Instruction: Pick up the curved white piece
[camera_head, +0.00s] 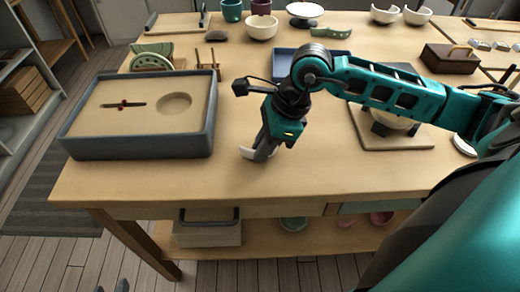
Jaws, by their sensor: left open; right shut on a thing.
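The curved white piece (247,153) is at the front middle of the wooden table, low by the tabletop. My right gripper (260,154) reaches down from the teal arm and is shut on it. The fingers hide part of the piece, and I cannot tell whether it still touches the table. Two dark tips at the bottom left edge look like my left gripper (111,287), open and empty, off the table; the rest of it is out of frame.
A grey-rimmed tray (68,140) with a sand-coloured filling stands at the left. A blue tray (283,64) lies behind my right arm. A board (398,142) with a pale bowl on a dark stand is at the right. Bowls and cups line the back.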

